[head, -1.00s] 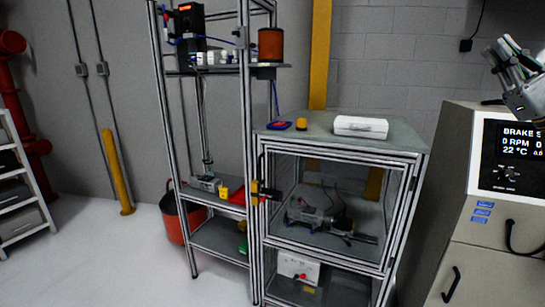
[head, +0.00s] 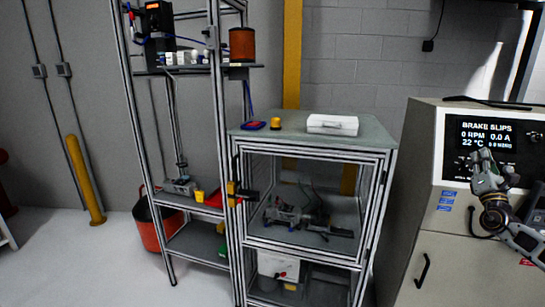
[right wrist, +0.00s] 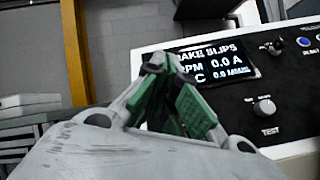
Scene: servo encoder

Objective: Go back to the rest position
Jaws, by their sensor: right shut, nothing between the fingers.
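My right gripper (head: 484,158) is at the right of the head view, in front of the beige test console (head: 410,215). In the right wrist view its green-padded fingers (right wrist: 165,70) are together at the tips, with nothing between them. Behind the fingertips is the console's screen (right wrist: 215,62), which reads brake slips, rpm and amps. It also shows in the head view (head: 500,137). I cannot tell from the pictures how far the fingertips are from the panel. My left gripper is not in view.
A framed enclosure (head: 310,238) stands in the middle with a white case (head: 332,125) on top and a machine inside. A tall open rack (head: 222,150) stands left of it, with a red bucket (head: 152,225) behind. A knob (right wrist: 264,106) protrudes from the console panel.

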